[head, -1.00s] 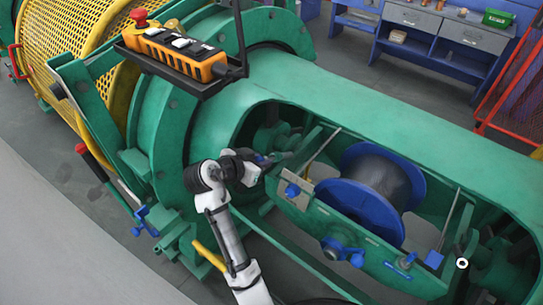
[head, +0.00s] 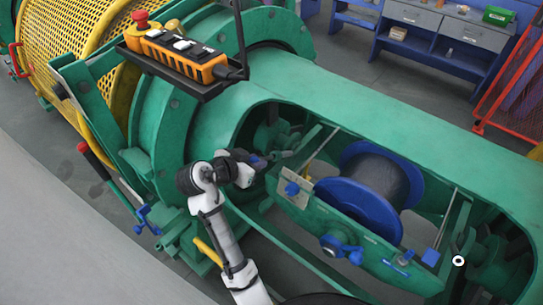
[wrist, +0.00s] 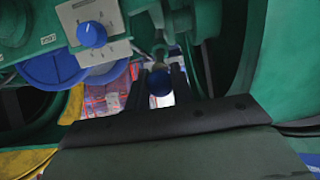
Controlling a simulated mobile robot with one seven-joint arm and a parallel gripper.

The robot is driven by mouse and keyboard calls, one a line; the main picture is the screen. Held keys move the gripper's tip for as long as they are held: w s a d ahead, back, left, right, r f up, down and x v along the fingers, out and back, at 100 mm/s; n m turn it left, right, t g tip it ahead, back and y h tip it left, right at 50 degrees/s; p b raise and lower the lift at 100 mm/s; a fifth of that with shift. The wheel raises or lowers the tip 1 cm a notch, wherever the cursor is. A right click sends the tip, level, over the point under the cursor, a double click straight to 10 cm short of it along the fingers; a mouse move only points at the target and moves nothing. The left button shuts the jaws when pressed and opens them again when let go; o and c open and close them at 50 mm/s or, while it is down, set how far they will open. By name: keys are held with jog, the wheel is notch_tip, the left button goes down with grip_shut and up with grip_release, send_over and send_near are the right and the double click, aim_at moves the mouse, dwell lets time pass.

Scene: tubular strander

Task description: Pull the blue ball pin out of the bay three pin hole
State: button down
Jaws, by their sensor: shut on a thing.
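My gripper (wrist: 160,88) is shut on the blue ball pin (wrist: 159,82); its round blue head sits between the two dark fingers in the wrist view. In the head view my gripper (head: 259,161) is at the left end of the green cradle, inside the opening of the green tube, with a bit of blue at its fingers. The pin's shank and the pin hole are hidden, so I cannot tell how far the pin is in or out.
A grey plate (wrist: 105,47) with a blue knob (wrist: 92,34) is on the cradle close by. The blue spool (head: 352,207) lies in the cradle to the right. The tube's green rim stands close around the gripper. An orange control box (head: 178,55) hangs above.

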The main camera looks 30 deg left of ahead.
jog(key=shift+s+r, duration=0.1)
jog(key=shift+p+v, duration=0.7)
jog(key=shift+v, duration=0.7)
